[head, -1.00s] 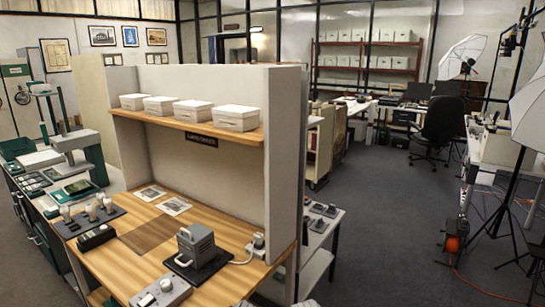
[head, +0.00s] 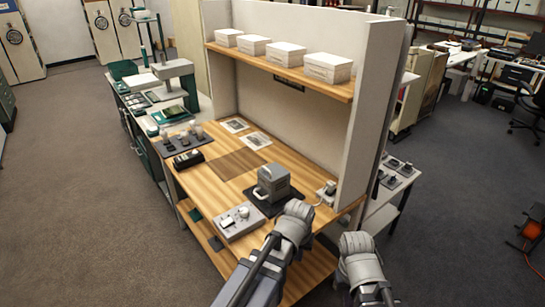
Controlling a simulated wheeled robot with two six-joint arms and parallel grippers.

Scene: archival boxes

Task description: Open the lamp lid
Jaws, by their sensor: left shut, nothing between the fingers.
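The lamp, a grey box-shaped housing (head: 273,183) with a handle, stands on a black base plate (head: 285,205) on the wooden workbench. Its lid looks closed, though the housing is small in the picture. My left gripper (head: 299,208) is just right of and in front of the lamp, over the bench's front edge, apart from the housing. It is shut with nothing in it. My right gripper (head: 356,242) is farther right, in front of the bench and off its top. Its fingers are too unclear to judge.
A grey switch box (head: 238,222) sits left of the lamp at the front edge. A socket (head: 327,190) with a cable is at the right. A black tray of bulbs (head: 180,139) and prints (head: 256,141) lie farther back. White boxes (head: 328,63) line the shelf (head: 280,70) above.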

